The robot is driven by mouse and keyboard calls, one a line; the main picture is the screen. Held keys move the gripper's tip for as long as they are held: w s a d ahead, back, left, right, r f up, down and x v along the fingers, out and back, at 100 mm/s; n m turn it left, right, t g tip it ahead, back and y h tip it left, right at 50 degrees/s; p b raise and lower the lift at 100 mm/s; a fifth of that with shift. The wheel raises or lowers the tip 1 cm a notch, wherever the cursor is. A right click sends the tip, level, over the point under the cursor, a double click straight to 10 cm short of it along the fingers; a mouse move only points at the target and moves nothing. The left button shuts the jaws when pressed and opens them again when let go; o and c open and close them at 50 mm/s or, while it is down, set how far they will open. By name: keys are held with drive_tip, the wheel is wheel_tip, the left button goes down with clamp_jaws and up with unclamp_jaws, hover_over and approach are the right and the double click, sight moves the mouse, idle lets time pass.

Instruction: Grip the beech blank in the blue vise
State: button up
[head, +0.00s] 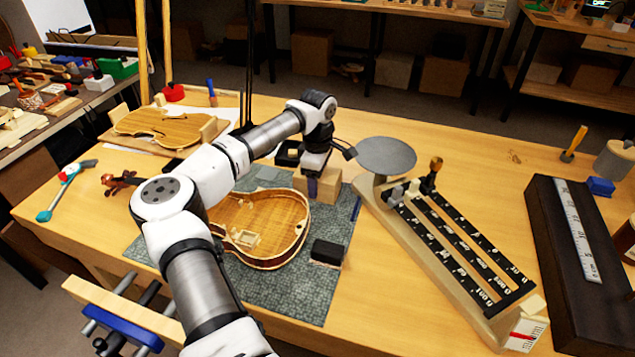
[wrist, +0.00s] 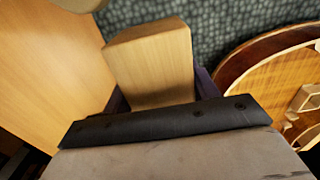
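The beech blank (head: 329,184) is a pale wooden block near the back right corner of the dark mat. My gripper (head: 312,187) points down at it, with a purple finger in front of the block. In the wrist view the beech blank (wrist: 152,62) sits between the two purple fingers (wrist: 160,92). They lie close against both its sides with no clear gap. Its near end is hidden behind the gripper body. The blue vise (head: 125,326) is on the bench's front edge at lower left, its wooden outer jaw (head: 125,308) standing away from the bench.
An open violin body (head: 262,228) and a black block (head: 327,253) lie on the mat (head: 300,295). A balance scale (head: 440,245) stands to the right. A violin plate (head: 160,126) lies at the back left. Bare bench shows behind the scale.

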drive_tip(key=c, duration=0.5)
drive_tip(key=shift+c, duration=0.2)
drive_tip(key=shift+r, duration=0.2)
